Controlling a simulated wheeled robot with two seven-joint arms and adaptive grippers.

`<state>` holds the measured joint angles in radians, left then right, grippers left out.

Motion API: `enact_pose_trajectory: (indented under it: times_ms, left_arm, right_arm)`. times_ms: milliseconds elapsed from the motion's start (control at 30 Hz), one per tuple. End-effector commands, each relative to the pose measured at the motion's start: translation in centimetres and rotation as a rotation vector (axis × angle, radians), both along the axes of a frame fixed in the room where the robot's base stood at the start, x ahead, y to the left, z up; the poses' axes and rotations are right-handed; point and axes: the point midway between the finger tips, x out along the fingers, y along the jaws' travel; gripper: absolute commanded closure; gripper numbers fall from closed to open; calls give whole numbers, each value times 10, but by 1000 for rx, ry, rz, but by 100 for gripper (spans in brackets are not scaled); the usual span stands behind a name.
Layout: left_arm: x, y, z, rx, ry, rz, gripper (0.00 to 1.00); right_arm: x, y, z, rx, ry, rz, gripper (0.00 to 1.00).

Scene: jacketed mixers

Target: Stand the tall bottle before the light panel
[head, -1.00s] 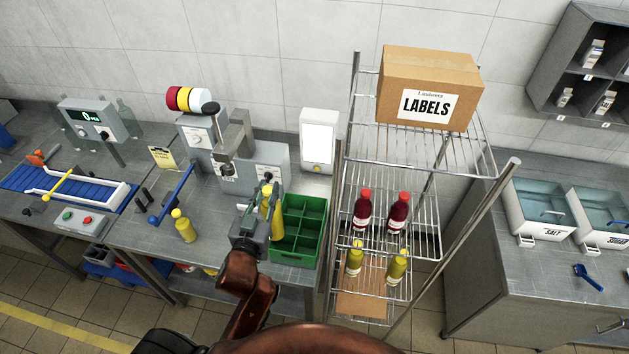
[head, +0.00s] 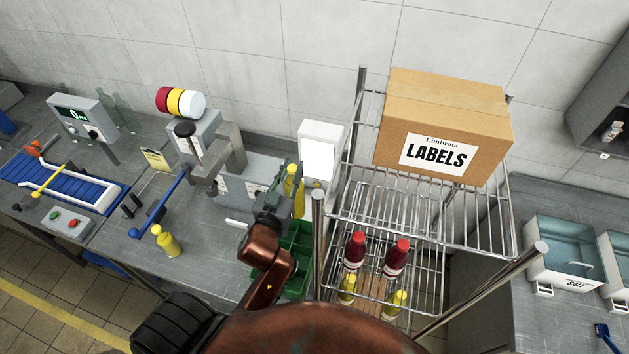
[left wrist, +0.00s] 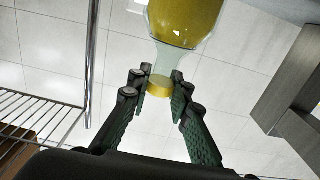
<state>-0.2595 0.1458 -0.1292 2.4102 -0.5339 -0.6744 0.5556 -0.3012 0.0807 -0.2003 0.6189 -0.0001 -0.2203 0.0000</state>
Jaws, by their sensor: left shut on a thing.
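My left gripper (head: 280,185) is shut on the tall yellow bottle (head: 297,204), which stands out beside and partly behind the fingers. In the left wrist view the bottle (left wrist: 188,18) has a clear neck and a yellow cap (left wrist: 159,84), with the fingers (left wrist: 160,90) on either side of the neck and cap. The light panel (head: 320,155) is a white box with a bright face, against the wall just right of the bottle in the head view. I cannot tell whether the bottle's base touches anything. My right gripper is not in view.
A green divided crate (head: 301,235) lies below the gripper, partly hidden by my arm. A wire rack (head: 425,235) with a labels box (head: 445,125) and several bottles stands close on the right. Another yellow bottle (head: 166,242) stands on the bench, left. A grey machine (head: 240,190) is behind.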

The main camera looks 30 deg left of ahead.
Motion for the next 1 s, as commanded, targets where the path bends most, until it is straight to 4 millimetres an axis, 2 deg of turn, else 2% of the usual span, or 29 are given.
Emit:
enact_pose_trajectory:
  times_ms: [167, 400, 633, 1000]
  left_arm:
    - [33, 2, -10, 3, -7, -3, 100]
    - [80, 7, -31, 4, -6, -5, 100]
    - [109, 9, -68, 1, -5, -5, 100]
    - [129, 10, -92, 0, -6, -6, 100]
  right_arm:
    - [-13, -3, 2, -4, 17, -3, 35]
    - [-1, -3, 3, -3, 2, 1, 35]
    - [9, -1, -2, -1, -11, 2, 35]
    - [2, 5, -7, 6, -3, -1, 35]
